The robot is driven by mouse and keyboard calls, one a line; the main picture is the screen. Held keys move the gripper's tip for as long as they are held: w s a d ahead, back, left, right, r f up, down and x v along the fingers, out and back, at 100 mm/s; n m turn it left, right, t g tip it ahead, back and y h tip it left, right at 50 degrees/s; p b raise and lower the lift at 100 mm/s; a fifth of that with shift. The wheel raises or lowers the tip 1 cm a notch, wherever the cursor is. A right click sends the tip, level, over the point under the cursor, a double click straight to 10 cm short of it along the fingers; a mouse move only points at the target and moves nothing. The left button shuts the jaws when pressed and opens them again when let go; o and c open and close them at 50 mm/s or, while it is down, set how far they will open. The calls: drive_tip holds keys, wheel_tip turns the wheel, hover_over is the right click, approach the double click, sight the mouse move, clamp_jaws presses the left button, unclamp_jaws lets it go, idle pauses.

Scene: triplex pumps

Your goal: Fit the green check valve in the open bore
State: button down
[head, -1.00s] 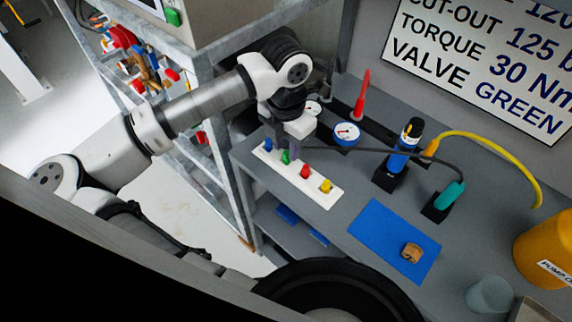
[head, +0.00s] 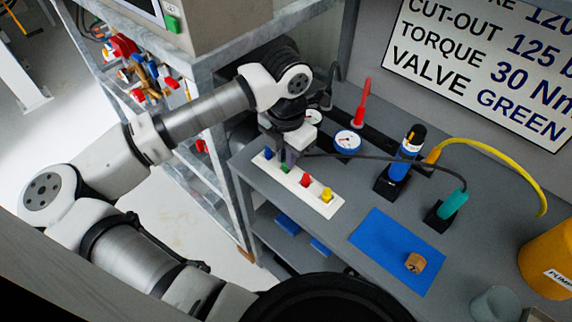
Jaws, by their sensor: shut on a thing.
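The green check valve (head: 285,168) stands in a white rack (head: 318,202) on the grey bench, second from the left. My gripper (head: 287,160) points down over the rack and is shut on the green valve, whose upper part is mostly hidden by the fingers. A blue valve (head: 268,153) stands to its left, a red valve (head: 305,181) and a yellow valve (head: 326,195) to its right, all in the rack. I cannot make out the open bore in this view.
A blue mat (head: 390,250) with a brass-coloured block (head: 415,263) lies right of the rack. Behind stand a gauge (head: 347,141), a red-handled tool (head: 361,103), a blue tool (head: 404,156) and a teal-handled tool (head: 452,206). A yellow container (head: 548,258) stands at the right.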

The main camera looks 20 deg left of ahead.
drive_tip(key=shift+r+p, duration=0.9)
drive_tip(key=shift+r, duration=1.55)
